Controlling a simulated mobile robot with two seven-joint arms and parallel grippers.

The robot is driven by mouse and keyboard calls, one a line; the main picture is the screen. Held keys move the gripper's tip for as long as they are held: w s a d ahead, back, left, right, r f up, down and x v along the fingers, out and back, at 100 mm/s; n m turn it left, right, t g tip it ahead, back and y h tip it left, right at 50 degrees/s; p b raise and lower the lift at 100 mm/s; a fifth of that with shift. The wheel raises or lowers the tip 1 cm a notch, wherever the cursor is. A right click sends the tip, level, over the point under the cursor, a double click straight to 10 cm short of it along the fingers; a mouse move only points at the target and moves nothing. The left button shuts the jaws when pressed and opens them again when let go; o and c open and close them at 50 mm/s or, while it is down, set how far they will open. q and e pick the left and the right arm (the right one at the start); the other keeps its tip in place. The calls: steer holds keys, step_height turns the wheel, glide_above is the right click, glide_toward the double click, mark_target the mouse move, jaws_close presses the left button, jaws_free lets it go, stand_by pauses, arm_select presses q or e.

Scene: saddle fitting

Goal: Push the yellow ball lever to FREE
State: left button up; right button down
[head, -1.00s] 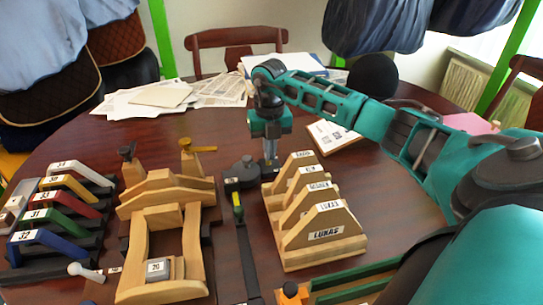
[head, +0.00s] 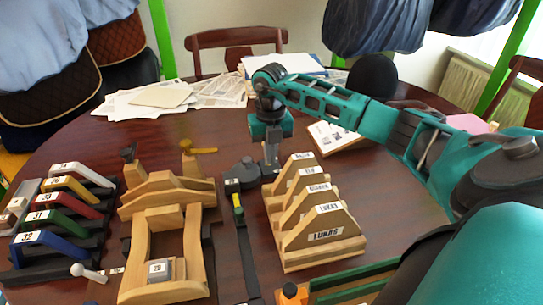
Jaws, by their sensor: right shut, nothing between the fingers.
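The yellow ball lever (head: 202,151) sticks out to the right from the top of a wooden post at the back right corner of the wooden saddle-fitting frame (head: 168,185). No FREE marking is readable from here. My right gripper (head: 270,166) points straight down to the right of the lever, apart from it. Its fingers are shut and empty, close beside a dark round fixture (head: 246,170) at the back end of a dark rail. My left gripper is not in view.
A wooden rack with name labels (head: 325,250) stands just right of the rail (head: 245,255). Numbered coloured pieces (head: 60,215) lie at the left. A white ball lever (head: 85,272) sits at the frame's front left. Papers (head: 150,98) lie at the back.

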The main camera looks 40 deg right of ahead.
arm_select(q)
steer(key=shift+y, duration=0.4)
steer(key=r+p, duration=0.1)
steer(key=p, duration=0.1)
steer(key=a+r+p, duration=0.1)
steer(key=p, duration=0.1)
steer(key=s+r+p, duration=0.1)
steer(key=p, duration=0.1)
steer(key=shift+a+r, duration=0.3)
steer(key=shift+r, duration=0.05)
